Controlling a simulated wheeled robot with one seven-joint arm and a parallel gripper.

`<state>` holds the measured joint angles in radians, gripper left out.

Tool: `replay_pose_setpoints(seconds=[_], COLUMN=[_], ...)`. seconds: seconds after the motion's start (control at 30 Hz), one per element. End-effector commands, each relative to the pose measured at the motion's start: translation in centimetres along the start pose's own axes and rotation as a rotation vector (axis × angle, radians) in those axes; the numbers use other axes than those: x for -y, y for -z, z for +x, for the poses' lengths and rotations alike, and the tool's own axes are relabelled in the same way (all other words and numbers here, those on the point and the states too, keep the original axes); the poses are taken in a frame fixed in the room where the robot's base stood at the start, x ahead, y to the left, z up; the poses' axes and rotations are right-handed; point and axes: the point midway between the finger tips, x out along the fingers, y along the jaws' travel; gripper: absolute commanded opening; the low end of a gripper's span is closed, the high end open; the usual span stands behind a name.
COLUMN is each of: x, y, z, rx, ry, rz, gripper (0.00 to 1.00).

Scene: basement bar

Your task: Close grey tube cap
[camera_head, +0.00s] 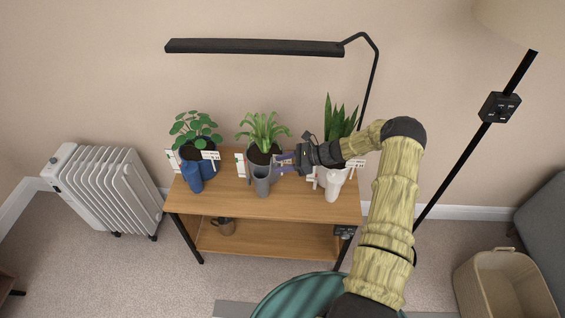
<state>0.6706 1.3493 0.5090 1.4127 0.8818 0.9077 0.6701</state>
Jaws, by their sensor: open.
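A grey tube (262,184) stands upright on the wooden table (232,205), in front of the middle potted plant (263,135). Its top looks wide and dark, but its cap is too small in the picture to make out clearly. My gripper (281,162) reaches in from the right, just right of and slightly above the tube's top.
A white tube (333,187) stands right by a snake plant (341,115). Small white label cards stand among the pots. A black lamp bar (255,47) hangs above.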

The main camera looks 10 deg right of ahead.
Motion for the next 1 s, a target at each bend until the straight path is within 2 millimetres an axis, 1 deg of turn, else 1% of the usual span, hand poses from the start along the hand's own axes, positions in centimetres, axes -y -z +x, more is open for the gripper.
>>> replay_pose_setpoints(seconds=[0.2, 0.23, 0.43, 0.77, 1.0], x=[0.0, 0.0, 0.0, 0.1, 0.0], y=[0.0, 0.0, 0.0, -0.4, -1.2], z=[0.0, 0.0, 0.0, 0.1, 0.4], rx=[0.000, 0.000, 0.000, -0.020, -0.109], ry=[0.000, 0.000, 0.000, 0.000, -0.001], rz=[-0.001, -0.001, -0.001, -0.003, -0.004], gripper=[0.41, 0.39, 0.00, 0.00, 0.00])
